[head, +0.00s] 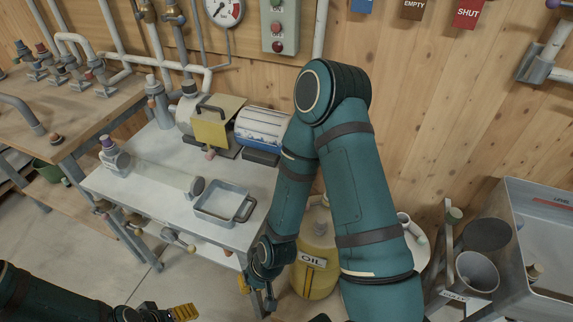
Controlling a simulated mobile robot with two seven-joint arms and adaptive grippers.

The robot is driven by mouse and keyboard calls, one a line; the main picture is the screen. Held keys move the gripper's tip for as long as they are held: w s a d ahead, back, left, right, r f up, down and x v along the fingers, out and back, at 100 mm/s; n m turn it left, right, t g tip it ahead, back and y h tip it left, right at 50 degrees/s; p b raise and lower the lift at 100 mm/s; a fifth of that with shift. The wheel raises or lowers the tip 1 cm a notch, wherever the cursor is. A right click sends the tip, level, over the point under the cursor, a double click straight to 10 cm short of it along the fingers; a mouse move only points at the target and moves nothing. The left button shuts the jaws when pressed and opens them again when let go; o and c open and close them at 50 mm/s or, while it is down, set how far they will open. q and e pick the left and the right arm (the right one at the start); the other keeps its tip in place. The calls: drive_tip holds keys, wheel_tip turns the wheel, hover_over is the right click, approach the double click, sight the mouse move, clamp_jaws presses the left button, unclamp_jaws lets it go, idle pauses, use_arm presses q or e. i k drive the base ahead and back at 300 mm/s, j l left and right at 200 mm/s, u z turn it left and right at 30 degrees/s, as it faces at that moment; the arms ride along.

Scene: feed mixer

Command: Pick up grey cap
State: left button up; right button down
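I cannot tell for certain which piece is the grey cap. One candidate is a round grey cap (196,187) at the right end of the clear horizontal tube (155,175) on the pale table. Another is the grey top (319,228) of the yellow oil can (318,262). My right gripper (257,291) points down past the table's front right corner, left of the oil can. Its yellow-tipped fingers look apart, with nothing seen between them. My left gripper (167,311) is low at the bottom left, partly cut off, away from both candidates; its opening is unclear.
A grey metal tray (225,213) with a dark handle sits at the table's front. A motor with a yellow plate (210,132) and a blue-white drum (262,128) stand behind. A grey hopper (545,215) is at right. My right arm hides part of the wall and can.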

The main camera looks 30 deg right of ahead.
sight(320, 226)
drive_tip(key=z, duration=1.4)
